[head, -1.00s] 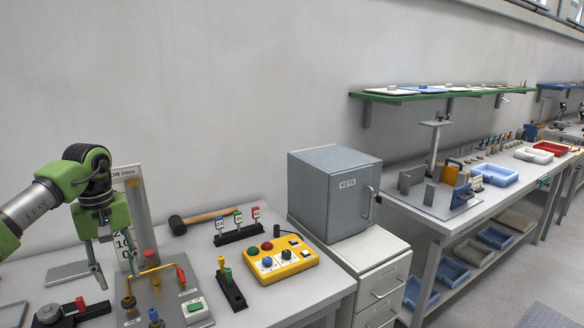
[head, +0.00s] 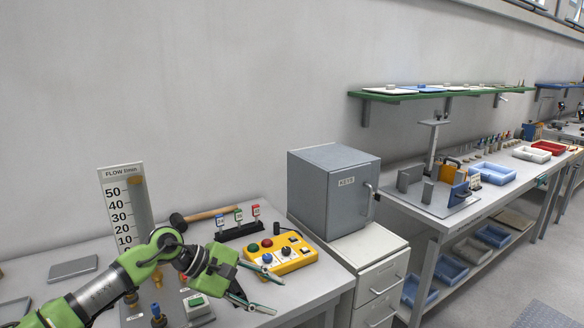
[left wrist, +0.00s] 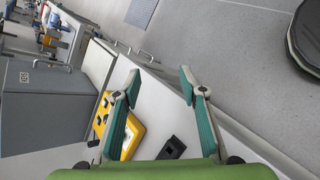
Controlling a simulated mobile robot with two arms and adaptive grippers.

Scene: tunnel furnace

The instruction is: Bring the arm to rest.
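My left gripper (head: 279,295) reaches in from the lower left over the near bench, its fingers pointing right towards the bench's edge. The fingers are spread, with nothing between them. In the left wrist view the open gripper (left wrist: 159,76) has the bench edge and grey floor beyond its fingertips. The yellow control box (head: 300,262) is just behind the fingers; it also shows beside one finger in the left wrist view (left wrist: 128,138). My forearm and wrist hide much of the valve panel. My right gripper is in neither view.
The flow gauge (head: 125,205) stands upright behind my arm. A hammer (head: 205,215) and a tag rack (head: 238,231) lie at the back of the bench. The grey key cabinet (head: 325,200) stands to the right on white drawers (head: 370,265). Open floor (head: 490,270) is farther right.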

